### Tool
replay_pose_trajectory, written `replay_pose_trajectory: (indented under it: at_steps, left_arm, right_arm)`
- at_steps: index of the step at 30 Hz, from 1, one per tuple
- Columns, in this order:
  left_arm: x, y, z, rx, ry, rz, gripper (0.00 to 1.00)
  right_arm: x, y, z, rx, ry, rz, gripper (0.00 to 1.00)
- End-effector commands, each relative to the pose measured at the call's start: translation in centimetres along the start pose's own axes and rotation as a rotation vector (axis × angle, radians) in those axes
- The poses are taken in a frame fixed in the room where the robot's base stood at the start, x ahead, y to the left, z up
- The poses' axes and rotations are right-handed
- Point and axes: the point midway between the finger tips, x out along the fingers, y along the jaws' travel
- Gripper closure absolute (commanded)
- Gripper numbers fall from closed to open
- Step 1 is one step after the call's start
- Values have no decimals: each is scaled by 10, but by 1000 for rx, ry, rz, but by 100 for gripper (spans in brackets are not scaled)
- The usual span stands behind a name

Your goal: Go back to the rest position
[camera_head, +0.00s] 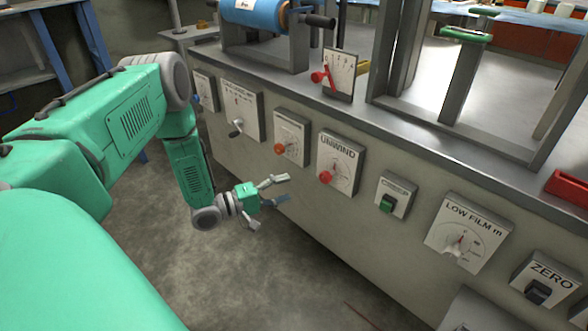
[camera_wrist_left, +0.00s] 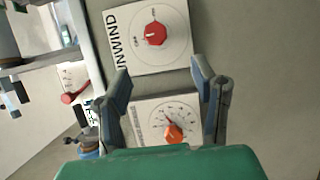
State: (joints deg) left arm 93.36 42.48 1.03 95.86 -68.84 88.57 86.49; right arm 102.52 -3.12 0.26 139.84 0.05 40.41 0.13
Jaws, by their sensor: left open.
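My left arm comes in from the left of the head view. Its gripper (camera_head: 268,200) is open and empty, low in front of the grey machine panel (camera_head: 240,155) and apart from it. In the left wrist view the two fingers of the left gripper (camera_wrist_left: 160,95) stand apart with nothing between them. Beyond them are the UNWIND dial (camera_wrist_left: 150,35) with a red knob and a dial with an orange knob (camera_wrist_left: 173,132). The UNWIND dial also shows in the head view (camera_head: 340,160). My right gripper is not in view.
The panel carries a green switch (camera_head: 388,203), a LOW FILM dial (camera_head: 466,235) and a ZERO switch (camera_head: 540,290). On top stand a blue roll (camera_head: 255,15), a tilted gauge (camera_head: 340,73) and metal frames. The floor (camera_head: 215,285) below the left gripper is clear.

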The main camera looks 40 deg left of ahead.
Motion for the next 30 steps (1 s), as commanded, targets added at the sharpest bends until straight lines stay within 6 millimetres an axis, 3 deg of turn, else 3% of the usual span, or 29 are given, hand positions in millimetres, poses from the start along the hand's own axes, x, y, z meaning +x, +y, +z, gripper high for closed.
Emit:
replay_pose_trajectory:
  at_steps: [7, 10, 14, 17, 20, 22, 25, 30]
  left_arm:
    - [0, 0, 0, 0, 0, -1, 47]
    - [7, -5, 10, 21, 4, -31, 47]
    - [28, -30, 53, 136, 7, -195, 47]
    - [30, -63, 110, 302, -47, -438, 47]
    - [0, -92, 168, 496, -182, -712, 47]
    - [-33, -105, 199, 616, -302, -878, 47]
    - [-82, -112, 229, 748, -475, -1063, 47]
    - [-160, -103, 258, 903, -753, -1295, 47]
  right_arm:
    - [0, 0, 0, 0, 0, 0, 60]
    - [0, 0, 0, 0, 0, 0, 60]
    - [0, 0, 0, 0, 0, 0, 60]
    - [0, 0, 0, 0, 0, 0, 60]
    - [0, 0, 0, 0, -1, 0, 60]
    - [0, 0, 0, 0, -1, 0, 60]
    - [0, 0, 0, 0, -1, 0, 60]
    - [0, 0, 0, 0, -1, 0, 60]
